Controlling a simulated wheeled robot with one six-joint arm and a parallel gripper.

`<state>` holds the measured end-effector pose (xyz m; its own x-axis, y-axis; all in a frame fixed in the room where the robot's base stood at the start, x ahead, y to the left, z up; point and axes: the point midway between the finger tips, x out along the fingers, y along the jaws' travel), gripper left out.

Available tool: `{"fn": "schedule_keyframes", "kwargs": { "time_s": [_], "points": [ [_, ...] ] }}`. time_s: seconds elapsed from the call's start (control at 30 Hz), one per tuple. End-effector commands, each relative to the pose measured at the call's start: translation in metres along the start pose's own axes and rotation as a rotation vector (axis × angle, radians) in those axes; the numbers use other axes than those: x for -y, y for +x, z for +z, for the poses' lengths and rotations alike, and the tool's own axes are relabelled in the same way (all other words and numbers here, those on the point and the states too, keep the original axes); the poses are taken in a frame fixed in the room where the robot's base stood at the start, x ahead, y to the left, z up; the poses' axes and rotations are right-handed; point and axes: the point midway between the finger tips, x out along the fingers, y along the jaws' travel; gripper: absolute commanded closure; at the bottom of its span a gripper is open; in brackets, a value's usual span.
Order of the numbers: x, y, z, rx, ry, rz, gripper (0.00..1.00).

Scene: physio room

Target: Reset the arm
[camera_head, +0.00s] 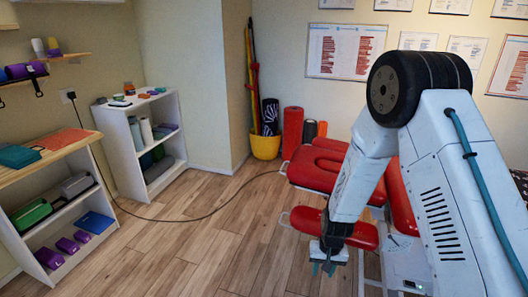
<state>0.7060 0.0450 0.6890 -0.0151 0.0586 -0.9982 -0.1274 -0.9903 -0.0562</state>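My arm, white with a black joint at the top, fills the right side of the head view and bends down toward the middle. My gripper (325,266) hangs at its lower end, fingers pointing down, in front of the red treatment table (318,170) and near its lower red pad (306,220). The gripper is small and dark here, and I cannot tell its opening. I see nothing clearly held in it. The arm hides part of the table.
A low white shelf (121,130) and a wooden-topped shelf (85,143) stand at the left. A cable (200,216) runs across the wooden floor (190,250). A yellow bucket (265,146) and a red roll (292,130) stand in the far corner. The floor at centre left is otherwise clear.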

Motion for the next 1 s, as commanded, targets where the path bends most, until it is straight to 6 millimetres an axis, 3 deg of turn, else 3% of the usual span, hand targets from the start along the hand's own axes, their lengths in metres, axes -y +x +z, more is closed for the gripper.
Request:
{"fn": "schedule_keyframes", "kwargs": {
  "time_s": [0.03,0.2,0.5,0.7,1.0],
  "points": [
    [-0.001,-0.029,0.007,0.02,-0.013,-0.004,0.64],
    [-0.008,-0.11,0.042,0.109,-0.059,-0.005,0.64],
    [-0.031,-0.234,0.117,0.194,-0.119,0.013,0.64],
    [-0.05,-0.298,0.172,0.205,-0.143,0.033,0.64],
    [-0.076,-0.363,0.249,0.124,-0.151,0.06,0.64]
  ]
}}
